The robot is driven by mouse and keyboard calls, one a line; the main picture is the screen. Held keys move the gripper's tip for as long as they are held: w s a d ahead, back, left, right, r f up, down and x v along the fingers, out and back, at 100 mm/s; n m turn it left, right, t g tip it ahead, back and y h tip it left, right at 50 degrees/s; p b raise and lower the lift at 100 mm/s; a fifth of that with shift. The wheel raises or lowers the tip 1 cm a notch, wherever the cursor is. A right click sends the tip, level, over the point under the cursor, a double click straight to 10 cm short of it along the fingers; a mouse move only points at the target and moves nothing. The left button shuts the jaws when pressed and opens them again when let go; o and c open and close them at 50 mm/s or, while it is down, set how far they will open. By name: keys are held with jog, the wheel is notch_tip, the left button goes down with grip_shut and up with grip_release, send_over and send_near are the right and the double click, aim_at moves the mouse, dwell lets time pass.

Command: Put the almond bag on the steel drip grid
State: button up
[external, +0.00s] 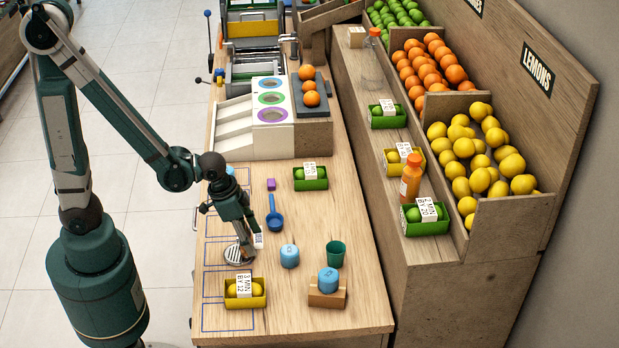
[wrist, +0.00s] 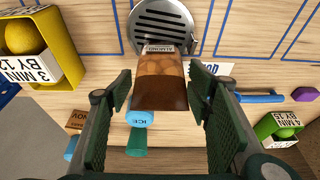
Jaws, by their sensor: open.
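The almond bag (wrist: 160,82) is a brown, see-through bag with a white ALMOND label. In the wrist view it lies between the two spread fingers of my gripper (wrist: 160,100), with a gap on each side. My gripper (external: 248,236) is open, low over the table. The steel drip grid (wrist: 162,22) is a round slotted plate just beyond the bag. The bag's label end overlaps the grid's near rim in the picture; I cannot tell whether they touch. In the external view the grid (external: 234,256) sits below my gripper, which largely hides the bag.
A yellow box of lemons (external: 245,303) stands in front of the grid. A blue ICE can (external: 290,256), a green cup (external: 335,254) and a blue can on a wooden block (external: 327,299) stand to the right. A blue scoop (external: 275,220) lies behind.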

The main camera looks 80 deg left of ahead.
jog(key=shift+p+v, duration=1.15)
jog(key=shift+v, duration=3.8)
jog(key=shift+r, duration=0.1)
jog(key=s+d+r+t, duration=0.1)
jog(key=s+r+t, duration=0.1)
jog(key=r, duration=0.5)
jog(key=s+d+r+t, duration=0.1)
jog(key=s+r, duration=0.3)
jog(key=r, duration=0.4)
jog(key=shift+s+d+t, duration=0.2)
jog(key=shift+d+t, duration=0.2)
jog(key=shift+d, duration=0.15)
